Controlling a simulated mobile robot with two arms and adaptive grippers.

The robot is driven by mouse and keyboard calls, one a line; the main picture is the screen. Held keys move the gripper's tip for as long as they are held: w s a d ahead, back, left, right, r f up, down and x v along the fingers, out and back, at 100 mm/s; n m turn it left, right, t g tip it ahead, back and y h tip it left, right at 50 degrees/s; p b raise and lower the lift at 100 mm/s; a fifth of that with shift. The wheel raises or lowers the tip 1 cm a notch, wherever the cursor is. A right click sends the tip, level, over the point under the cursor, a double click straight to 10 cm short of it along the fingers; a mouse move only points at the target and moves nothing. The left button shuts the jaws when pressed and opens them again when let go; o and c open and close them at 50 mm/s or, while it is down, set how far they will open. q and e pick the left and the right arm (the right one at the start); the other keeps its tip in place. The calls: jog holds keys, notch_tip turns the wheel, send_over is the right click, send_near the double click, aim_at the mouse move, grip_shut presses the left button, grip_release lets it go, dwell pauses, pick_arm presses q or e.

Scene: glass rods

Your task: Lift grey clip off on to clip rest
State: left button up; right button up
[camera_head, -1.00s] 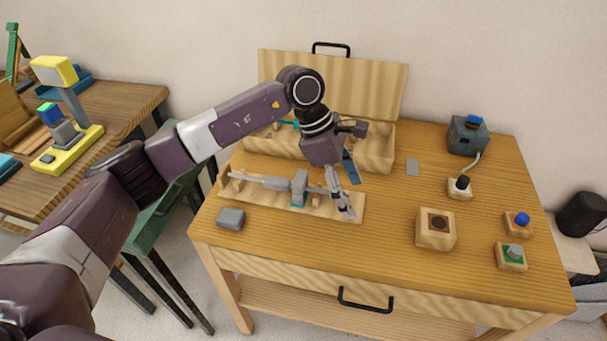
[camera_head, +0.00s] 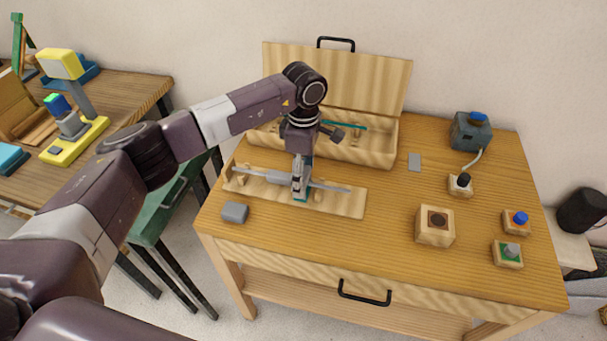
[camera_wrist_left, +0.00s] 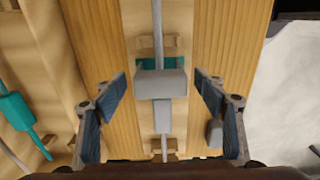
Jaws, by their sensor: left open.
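The grey clip (camera_wrist_left: 160,84) sits on a thin grey rod (camera_wrist_left: 158,35) that lies along a wooden cradle board (camera_head: 345,205). Teal parts (camera_wrist_left: 143,64) show just under and beside the clip. My left gripper (camera_head: 300,190) is over the clip in the head view and hides most of it. In the left wrist view its two blue-padded fingers (camera_wrist_left: 160,92) are open, one on each side of the clip, with gaps to both. I cannot tell which piece is the clip rest. My right gripper is not in view.
An open wooden case (camera_head: 375,150) with teal-marked rods stands behind the board. A wooden block with a hole (camera_head: 435,226) stands right; the front centre is clear.

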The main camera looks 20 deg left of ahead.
pick_arm(q)
jog(key=shift+f, duration=0.1)
jog(key=shift+c, duration=0.6)
jog(key=c, duration=1)
jog(key=shift+c, duration=0.5)
